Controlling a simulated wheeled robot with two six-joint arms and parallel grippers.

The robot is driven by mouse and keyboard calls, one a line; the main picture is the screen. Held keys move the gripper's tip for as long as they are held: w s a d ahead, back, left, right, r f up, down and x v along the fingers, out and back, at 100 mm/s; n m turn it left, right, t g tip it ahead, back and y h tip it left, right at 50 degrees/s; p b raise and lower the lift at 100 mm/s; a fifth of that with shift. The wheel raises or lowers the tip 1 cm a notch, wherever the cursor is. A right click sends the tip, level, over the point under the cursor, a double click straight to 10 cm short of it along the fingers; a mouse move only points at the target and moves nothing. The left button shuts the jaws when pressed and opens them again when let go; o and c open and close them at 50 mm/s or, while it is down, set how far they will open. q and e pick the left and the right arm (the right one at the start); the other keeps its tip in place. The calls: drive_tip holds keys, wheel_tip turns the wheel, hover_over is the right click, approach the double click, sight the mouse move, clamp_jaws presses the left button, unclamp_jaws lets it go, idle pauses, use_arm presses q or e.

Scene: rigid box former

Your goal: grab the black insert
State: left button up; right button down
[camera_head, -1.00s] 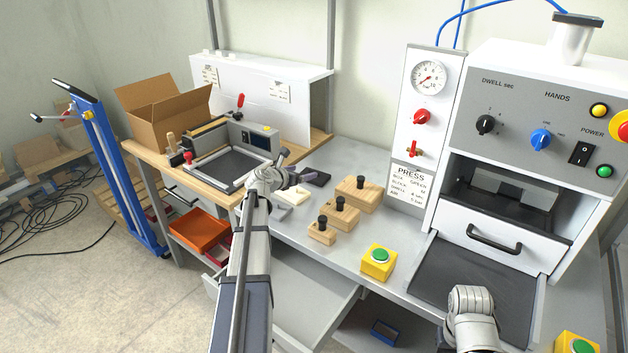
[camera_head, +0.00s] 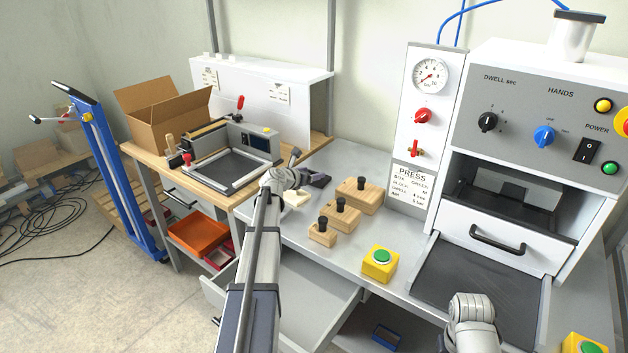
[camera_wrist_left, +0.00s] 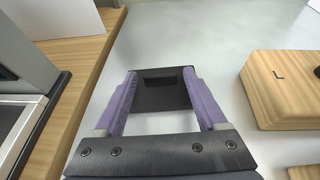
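The black insert (camera_wrist_left: 160,97) lies on the grey bench top in the left wrist view, a dark block with a slot-like recess in its face. In the head view its dark end (camera_head: 319,180) shows just beyond my left gripper (camera_head: 303,178). In the left wrist view my left gripper (camera_wrist_left: 160,76) is open, with one purple finger on each side of the insert. The fingers look very close to its sides; I cannot tell whether they touch. My right arm's wrist shows at the bottom right of the head view, but its gripper is not visible.
Several wooden blocks with black knobs (camera_head: 341,215) stand right of the insert; one (camera_wrist_left: 285,88) is near the right finger. The wooden bench with the box former (camera_head: 228,168) borders the left. A green-button box (camera_head: 380,263) stands in front.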

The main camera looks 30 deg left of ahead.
use_arm(q)
drive_tip(key=c, duration=1.1)
drive_tip(key=shift+r, duration=0.1)
wheel_tip(320, 180, up, 10)
drive_tip(key=p, duration=1)
